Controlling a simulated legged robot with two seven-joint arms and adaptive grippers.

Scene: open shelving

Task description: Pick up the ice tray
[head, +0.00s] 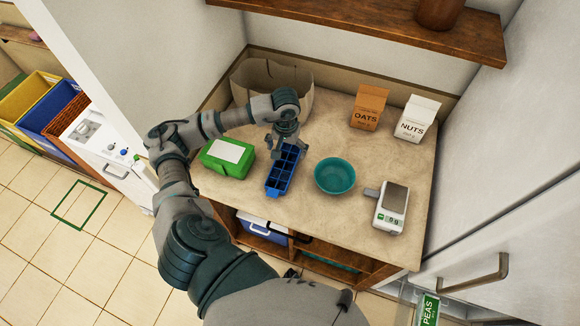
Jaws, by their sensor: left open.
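The ice tray (279,181) is blue with two rows of square cells. It lies on the beige counter, its length running away from me. My left gripper (287,153) points down over the far half of the tray and hides part of it. Its fingers are apart, one near each side of the tray. I cannot tell whether they touch the tray. My right gripper is not in the head view.
A green box (213,167) with a white label lies left of the tray, and a teal bowl (335,176) stands close on its right. A scale (391,207), an oats box (369,107) and a nuts box (417,118) stand farther right. A wooden shelf (400,30) overhangs the back.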

